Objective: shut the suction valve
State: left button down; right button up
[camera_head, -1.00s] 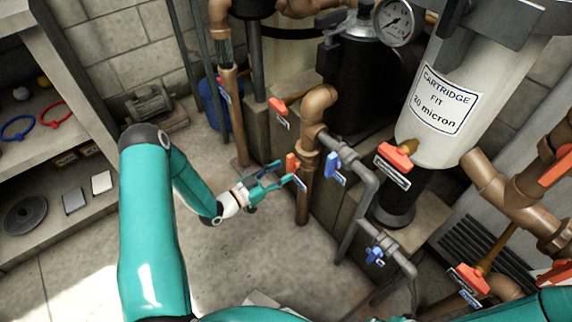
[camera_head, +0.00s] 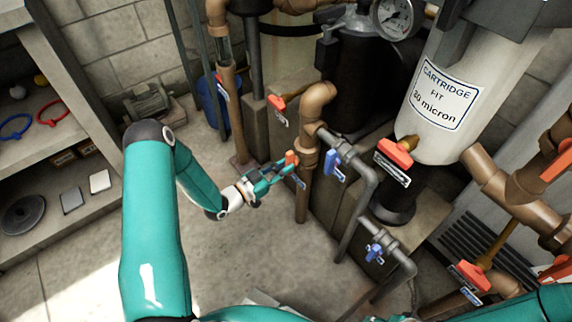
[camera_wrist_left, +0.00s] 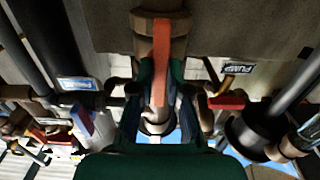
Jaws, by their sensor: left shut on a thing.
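My left gripper (camera_head: 274,175) is at the brown vertical pipe, shut on an orange valve handle (camera_head: 291,157). In the left wrist view, the orange handle (camera_wrist_left: 161,60) runs between the two fingers of the left gripper (camera_wrist_left: 160,95), its far part sticking out beyond them. The handle belongs to a valve on the pipe (camera_head: 303,195). A small label (camera_head: 300,182) hangs beside it, too small to read, so I cannot tell its name. My right gripper is not in view.
Blue-handled valves (camera_head: 334,163) (camera_head: 374,252) sit on grey pipes to the right. Another orange handle (camera_head: 278,102) is behind, and one (camera_head: 395,151) is under the white cartridge housing (camera_head: 440,100). A shelf (camera_head: 50,228) stands left. Floor between is free.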

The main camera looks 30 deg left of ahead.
pick_arm(q)
jog(key=shift+s+d+f+m+b, duration=0.1)
jog(key=shift+m+b, duration=3.4)
jog(key=shift+m, duration=1.15)
jog(key=shift+s+f+m+b, duration=0.1)
jog(key=shift+m+b, duration=3.35)
jog(key=shift+m, duration=1.2)
jog(key=c, duration=1.1)
grip_release()
jog(key=shift+o, duration=0.3)
jog(key=shift+w+r, duration=0.1)
